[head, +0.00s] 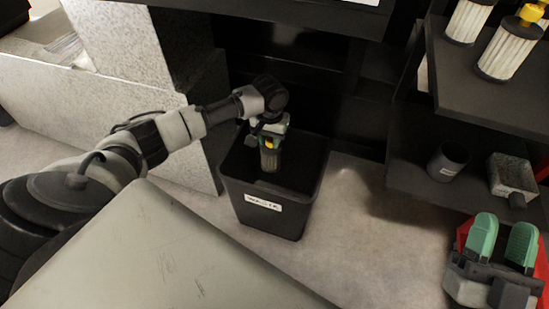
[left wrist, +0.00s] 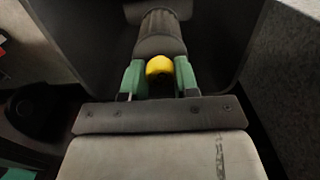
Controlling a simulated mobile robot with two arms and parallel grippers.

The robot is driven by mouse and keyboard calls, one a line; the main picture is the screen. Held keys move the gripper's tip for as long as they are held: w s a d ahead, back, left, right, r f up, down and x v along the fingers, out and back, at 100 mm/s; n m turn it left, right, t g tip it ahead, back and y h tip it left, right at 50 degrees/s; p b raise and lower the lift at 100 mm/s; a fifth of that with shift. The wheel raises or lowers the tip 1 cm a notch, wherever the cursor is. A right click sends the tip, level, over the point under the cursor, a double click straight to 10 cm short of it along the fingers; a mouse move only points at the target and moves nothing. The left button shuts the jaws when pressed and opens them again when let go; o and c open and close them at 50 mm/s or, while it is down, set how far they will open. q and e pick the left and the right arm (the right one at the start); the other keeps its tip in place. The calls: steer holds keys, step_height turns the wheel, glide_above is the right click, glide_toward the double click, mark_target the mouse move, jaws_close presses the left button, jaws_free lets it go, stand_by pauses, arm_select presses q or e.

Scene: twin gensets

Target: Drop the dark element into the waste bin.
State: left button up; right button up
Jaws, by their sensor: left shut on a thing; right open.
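The dark element (head: 268,159) is a grey pleated cylinder with a yellow top knob. My left gripper (head: 268,140) is shut on its yellow knob, and the element hangs below the jaws inside the mouth of the waste bin. In the left wrist view the green fingertips (left wrist: 160,75) flank the yellow knob, with the dark element (left wrist: 160,32) beyond it. The waste bin (head: 270,216) is a black open bin with a white label, standing on the floor. My right gripper (head: 502,240) is open and empty at the lower right. The bin's bottom is hidden.
A dark shelf unit (head: 480,100) at the right carries white pleated elements (head: 507,52) on its upper board. A dark cup (head: 447,162) and a grey block (head: 512,176) sit on its lower board. A speckled grey block wall (head: 110,115) stands left of the bin.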

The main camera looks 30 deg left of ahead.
steer(key=shift+r, duration=0.15)
arm_select(q)
steer(key=o, duration=1)
steer(key=shift+r, duration=0.2)
step_height(320, 180, up, 4)
steer(key=shift+r+p, duration=0.2)
steer(key=shift+p, duration=0.95)
steer(key=shift+r+p, duration=1.1)
steer(key=shift+r, duration=1.9)
arm_select(e)
step_height(320, 180, down, 13)
steer(key=d+g+h, duration=0.2)
steer(key=g+h, duration=0.1)
steer(key=g, duration=0.8)
steer(key=shift+d+r+g+h, duration=0.2)
steer(key=shift+g+h, duration=0.1)
steer(key=shift+h, duration=0.1)
